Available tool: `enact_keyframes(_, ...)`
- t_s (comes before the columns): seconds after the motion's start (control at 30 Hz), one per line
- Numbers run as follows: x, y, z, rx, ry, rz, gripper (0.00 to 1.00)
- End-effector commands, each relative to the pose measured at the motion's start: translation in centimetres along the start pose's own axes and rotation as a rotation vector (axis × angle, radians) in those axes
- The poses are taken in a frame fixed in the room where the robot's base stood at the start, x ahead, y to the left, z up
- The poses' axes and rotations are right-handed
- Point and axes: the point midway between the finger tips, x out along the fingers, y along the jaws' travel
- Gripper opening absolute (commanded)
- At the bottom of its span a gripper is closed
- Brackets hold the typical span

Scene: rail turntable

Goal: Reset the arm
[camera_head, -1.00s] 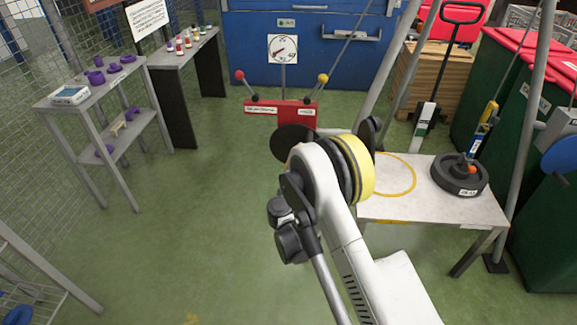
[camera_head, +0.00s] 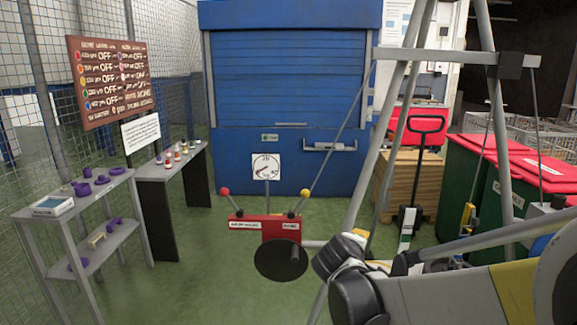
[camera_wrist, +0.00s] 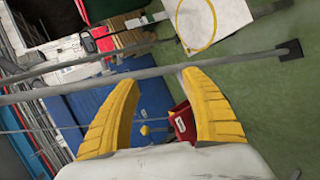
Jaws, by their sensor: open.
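My gripper (camera_wrist: 160,115) shows in the wrist view with its two yellow fingers spread wide apart. It is open, and nothing is between the fingers close up. In the wrist view the red lever box (camera_wrist: 183,122) and the blue shutter (camera_wrist: 112,100) lie beyond the fingers, and the picture is tilted. My fingers cannot be made out in the head view.
A grey shelf (camera_head: 98,195) with purple items and a dark bench (camera_head: 157,172) with small bottles stand at left. Frame poles (camera_head: 385,130) rise at right beside red-lidded green bins (camera_head: 475,165). A white table (camera_wrist: 222,20) with a yellow ring shows in the wrist view. Green floor is open at centre left.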

Motion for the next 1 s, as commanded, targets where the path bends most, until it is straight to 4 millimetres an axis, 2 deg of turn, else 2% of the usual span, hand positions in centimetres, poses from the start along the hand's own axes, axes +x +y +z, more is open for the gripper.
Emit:
enact_keyframes(0.03, -1.9, 0.0, 2.1, 0.084, -0.005, -0.042, 0.54)
enact_keyframes(0.2, -7.9, -1.7, 7.4, 0.392, -0.016, -0.192, 0.54)
enact_keyframes(0.4, -14.9, -6.0, 12.1, 0.752, -0.04, -0.363, 0.54)
enact_keyframes(0.5, -17.9, -8.5, 13.5, 0.908, -0.053, -0.438, 0.54)
enact_keyframes(0.6, -20.0, -10.6, 14.2, 1.03, -0.063, -0.495, 0.54)
enact_keyframes(0.7, -21.2, -11.9, 14.6, 1.107, -0.069, -0.534, 0.54)
enact_keyframes(1.0, -21.9, -12.6, 14.7, 1.151, -0.073, -0.556, 0.54)
